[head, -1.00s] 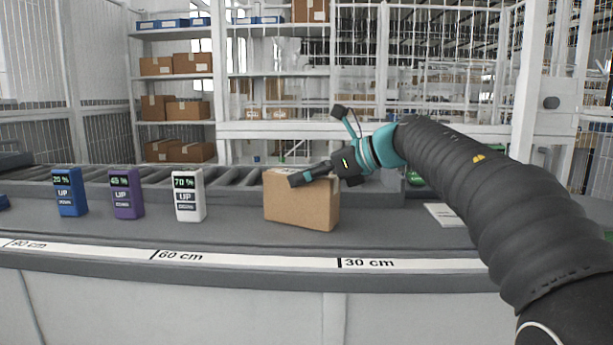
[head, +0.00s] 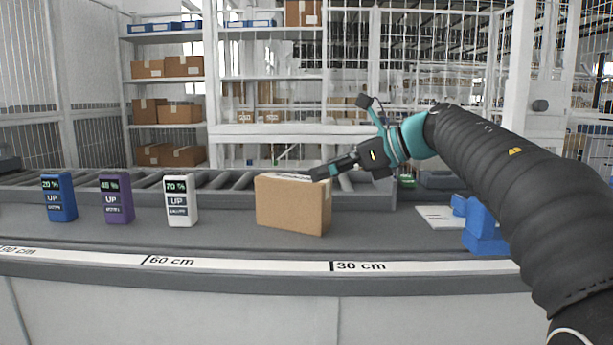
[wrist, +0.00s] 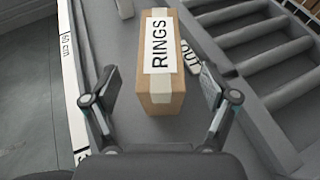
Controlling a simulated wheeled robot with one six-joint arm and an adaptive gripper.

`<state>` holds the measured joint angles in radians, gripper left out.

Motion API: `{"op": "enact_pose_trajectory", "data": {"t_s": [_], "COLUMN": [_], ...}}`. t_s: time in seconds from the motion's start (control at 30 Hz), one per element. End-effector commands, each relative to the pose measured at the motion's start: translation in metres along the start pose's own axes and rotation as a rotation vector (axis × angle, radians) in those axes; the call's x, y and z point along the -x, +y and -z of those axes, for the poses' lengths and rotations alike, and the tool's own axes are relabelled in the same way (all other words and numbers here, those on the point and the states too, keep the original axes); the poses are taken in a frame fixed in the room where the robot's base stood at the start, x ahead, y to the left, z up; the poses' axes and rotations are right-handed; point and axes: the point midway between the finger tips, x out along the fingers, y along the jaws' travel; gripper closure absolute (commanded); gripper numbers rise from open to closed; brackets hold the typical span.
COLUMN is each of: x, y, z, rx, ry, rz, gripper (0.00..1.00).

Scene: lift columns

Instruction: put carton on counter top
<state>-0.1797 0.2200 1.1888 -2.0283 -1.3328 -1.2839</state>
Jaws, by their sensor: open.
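A brown carton (head: 293,207) stands upright on the grey counter top (head: 380,235), in the middle of the head view. In the wrist view the carton (wrist: 160,95) has a white label reading RINGS on its top and lies ahead, between the lines of the two fingers. My gripper (head: 318,173) is at the carton's upper right edge in the head view. In the wrist view my gripper (wrist: 158,88) is open, with a finger on each side and a gap to the carton. Nothing is held.
Blue (head: 59,198), purple (head: 116,200) and white (head: 181,200) UP/DOWN boxes stand left of the carton. A blue object (head: 482,228) and a white sheet (head: 437,216) lie to the right. A roller conveyor (head: 225,183) runs behind. A scale strip (head: 250,263) marks the front edge.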

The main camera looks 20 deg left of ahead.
Motion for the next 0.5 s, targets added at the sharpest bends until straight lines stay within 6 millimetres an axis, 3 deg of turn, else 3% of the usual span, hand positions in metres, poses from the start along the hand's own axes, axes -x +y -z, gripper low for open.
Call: {"op": "enact_pose_trajectory", "data": {"t_s": [0.2,0.5], "x": [0.037,0.053], "y": [-0.001,0.000], "z": [0.000,0.000], "rx": [0.001,0.001], "ry": [0.000,0.000], "rz": [0.003,0.001], "gripper": [0.15,0.15]}}
